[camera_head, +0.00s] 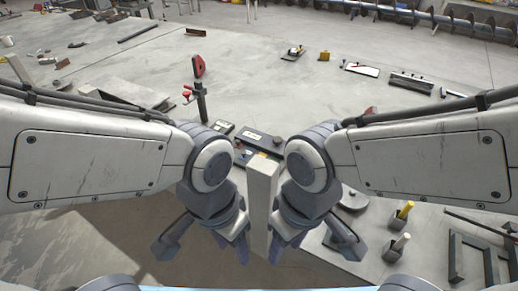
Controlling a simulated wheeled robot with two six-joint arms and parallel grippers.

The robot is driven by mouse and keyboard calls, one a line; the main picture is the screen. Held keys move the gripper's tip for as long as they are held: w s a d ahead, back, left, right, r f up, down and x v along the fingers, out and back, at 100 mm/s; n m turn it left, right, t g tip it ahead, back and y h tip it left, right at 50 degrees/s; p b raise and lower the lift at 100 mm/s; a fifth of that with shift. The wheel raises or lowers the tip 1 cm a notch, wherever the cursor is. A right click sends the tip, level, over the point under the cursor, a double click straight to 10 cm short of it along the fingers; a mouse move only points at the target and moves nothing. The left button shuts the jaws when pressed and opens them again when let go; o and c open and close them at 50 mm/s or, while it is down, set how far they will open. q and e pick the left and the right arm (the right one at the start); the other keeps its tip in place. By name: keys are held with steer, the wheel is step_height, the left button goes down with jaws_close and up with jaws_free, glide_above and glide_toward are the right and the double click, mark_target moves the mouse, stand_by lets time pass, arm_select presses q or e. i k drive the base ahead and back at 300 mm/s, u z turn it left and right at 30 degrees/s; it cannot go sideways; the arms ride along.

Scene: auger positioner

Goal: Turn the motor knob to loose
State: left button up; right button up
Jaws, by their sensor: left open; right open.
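My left gripper (205,246) hangs low in the middle of the head view, open, with nothing seen between its fingers. My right gripper (314,244) hangs beside it to the right, also open, with nothing seen in it. A pale upright post (262,205) shows between the two grippers; I cannot tell whether either touches it. Behind the wrists lies a dark flat unit (258,139) with small parts on it, partly hidden by my arms. I cannot make out a motor knob for certain.
A dark stand with a red head (199,67) and red handle (188,94) rises behind my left wrist.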

mark_target(277, 140)
steer(key=k, duration=1.1)
steer(key=u, duration=1.25)
steer(key=i, duration=1.55)
steer(key=z, duration=0.6)
steer(key=i, duration=0.6)
steer(key=z, duration=0.6)
